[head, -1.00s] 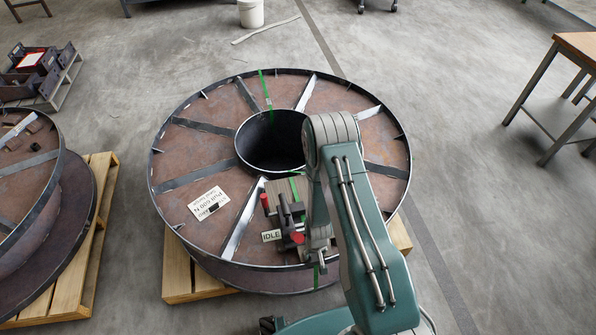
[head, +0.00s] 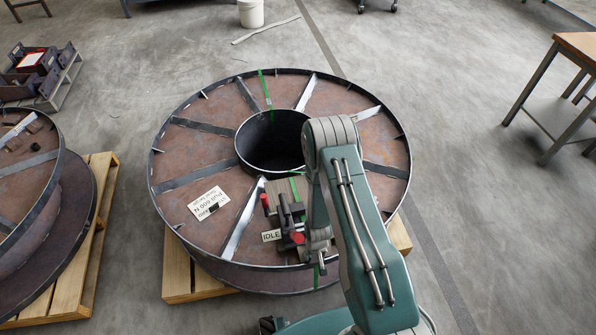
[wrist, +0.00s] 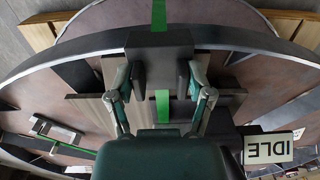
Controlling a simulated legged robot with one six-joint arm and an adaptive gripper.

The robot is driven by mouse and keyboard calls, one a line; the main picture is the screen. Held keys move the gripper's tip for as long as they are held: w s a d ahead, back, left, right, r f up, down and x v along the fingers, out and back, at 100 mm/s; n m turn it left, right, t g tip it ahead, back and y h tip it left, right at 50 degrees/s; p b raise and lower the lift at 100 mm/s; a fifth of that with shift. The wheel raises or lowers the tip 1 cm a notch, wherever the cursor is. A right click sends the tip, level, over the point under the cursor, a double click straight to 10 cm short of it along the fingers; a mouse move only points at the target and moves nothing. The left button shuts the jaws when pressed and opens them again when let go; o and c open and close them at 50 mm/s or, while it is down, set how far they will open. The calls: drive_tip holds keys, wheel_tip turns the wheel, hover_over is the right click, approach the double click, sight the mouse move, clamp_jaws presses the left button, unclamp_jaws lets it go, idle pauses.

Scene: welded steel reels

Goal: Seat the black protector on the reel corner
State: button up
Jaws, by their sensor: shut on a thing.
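The black protector (wrist: 158,58) is a dark angled block between my gripper's fingers (wrist: 158,82) in the wrist view. My gripper is shut on it. The protector lies across the rim of the reel (wrist: 240,54), in line with the green strap (wrist: 160,14). The strap shows on both sides of it and is hidden where the protector covers it. Whether the protector sits flush on the rim cannot be told. In the head view my gripper (head: 318,256) is at the near rim of the large rusty reel (head: 190,142), and the protector cannot be made out there.
A strapping tool with red knobs (head: 297,237) and an IDLE sign (head: 271,236) are beside my gripper on the reel. The reel stands on a wooden pallet (head: 178,275). Another reel (head: 65,235) is at left, a workbench (head: 575,45) at right. Floor between is clear.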

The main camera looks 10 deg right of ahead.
drive_tip(key=shift+f, duration=0.4)
idle(0.8)
drive_tip(key=o, duration=1)
